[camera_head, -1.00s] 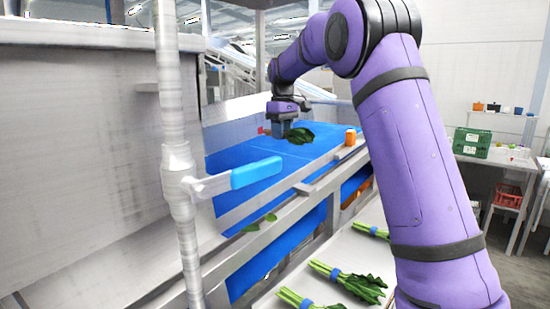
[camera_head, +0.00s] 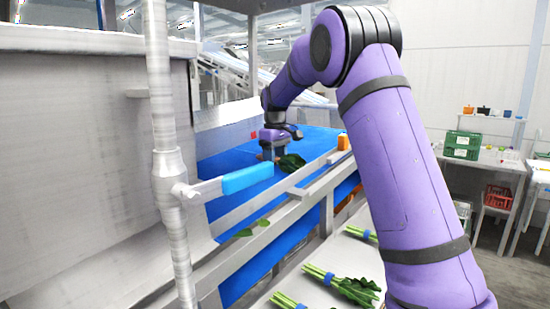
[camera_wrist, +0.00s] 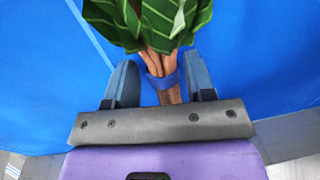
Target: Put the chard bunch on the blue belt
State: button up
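The chard bunch (camera_wrist: 150,22) has dark green leaves with pale veins and reddish stems tied by a blue band (camera_wrist: 163,80). In the wrist view its stems lie between the two fingers of my gripper (camera_wrist: 161,72), with a strip of blue showing beside them. The fingers look open, apart from the stems. In the head view the bunch (camera_head: 290,162) is just under and right of my gripper (camera_head: 268,151), low at the blue belt (camera_head: 225,168). It appears to lie on the belt, but contact beneath is hidden.
A grey rail (camera_head: 300,190) runs along the belt's near side, with an orange object (camera_head: 343,142) on it. More tied green bunches (camera_head: 343,284) lie on a pale surface at the lower right.

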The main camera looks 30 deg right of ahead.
jog(key=shift+o, duration=0.4)
jog(key=shift+r, duration=0.1)
notch_tip(320, 180, up, 11)
jog(key=s+a+r+m+t, duration=0.1)
jog(key=s+a+r+t, duration=0.2)
jog(key=s, duration=0.9)
jog(key=s+a+f+m, duration=0.1)
jog(key=s+a+f, duration=0.1)
jog(key=s, duration=0.8)
jog(key=s+a+f+m+t, duration=0.1)
jog(key=s+f, duration=0.4)
jog(key=s, duration=0.5)
jog(key=s+a+f+m+t, duration=0.1)
jog(key=s+a+f, duration=0.2)
jog(key=s, duration=0.8)
jog(key=shift+a+f, duration=0.2)
jog(key=shift+f, duration=0.3)
